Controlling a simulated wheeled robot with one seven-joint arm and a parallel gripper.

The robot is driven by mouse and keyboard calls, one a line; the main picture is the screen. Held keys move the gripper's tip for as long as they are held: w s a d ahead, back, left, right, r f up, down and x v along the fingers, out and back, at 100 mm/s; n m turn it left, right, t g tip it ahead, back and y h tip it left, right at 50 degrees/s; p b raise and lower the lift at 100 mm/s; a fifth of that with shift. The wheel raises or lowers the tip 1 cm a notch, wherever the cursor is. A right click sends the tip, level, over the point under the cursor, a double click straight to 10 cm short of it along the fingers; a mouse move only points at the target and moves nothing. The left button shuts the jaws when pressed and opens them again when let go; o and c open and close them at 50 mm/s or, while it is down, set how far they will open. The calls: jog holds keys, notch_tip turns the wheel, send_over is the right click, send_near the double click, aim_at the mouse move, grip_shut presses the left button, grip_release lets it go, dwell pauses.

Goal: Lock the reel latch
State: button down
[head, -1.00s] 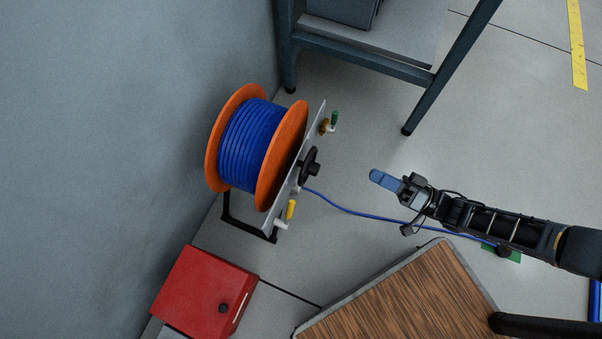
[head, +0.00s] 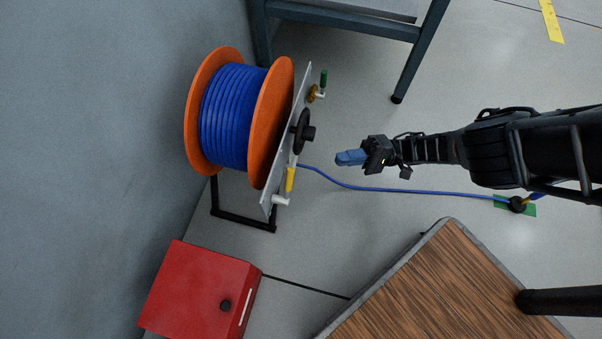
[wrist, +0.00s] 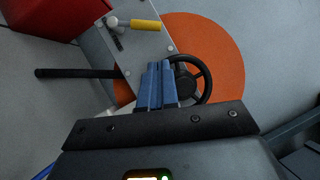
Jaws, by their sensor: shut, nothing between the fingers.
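The cable reel (head: 228,112) has orange flanges wound with blue cable and stands by the wall in a black frame. A grey side plate (head: 270,196) faces my gripper. On it are a black handwheel (head: 303,132), a yellow lever (head: 290,179) near the lower end and a green-tipped lever (head: 323,78) near the upper end. Which one is the latch I cannot tell. My gripper (head: 345,158) is shut and empty, to the right of the plate and apart from it. In the wrist view its blue fingers (wrist: 157,72) point toward the plate, beside the handwheel (wrist: 190,80), with the yellow lever (wrist: 146,25) beyond.
A red box (head: 198,292) stands below the reel. A wood-topped table (head: 440,290) lies at the lower right. A steel bench frame (head: 345,20) stands above. The blue cable (head: 400,189) runs across the floor to a green patch (head: 530,210).

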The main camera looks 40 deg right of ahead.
jog(key=shift+w+a+f+g+y, duration=0.1)
jog(key=shift+a+f+g+y, duration=0.05)
jog(key=shift+a+g+y, duration=0.2)
jog(key=shift+a, duration=0.15)
send_near(288, 185)
jog(key=w+a+r, duration=0.2)
jog(key=w+a, duration=0.1)
jog(key=w, duration=0.2)
dwell(0.6)
jog(key=shift+r, duration=0.15)
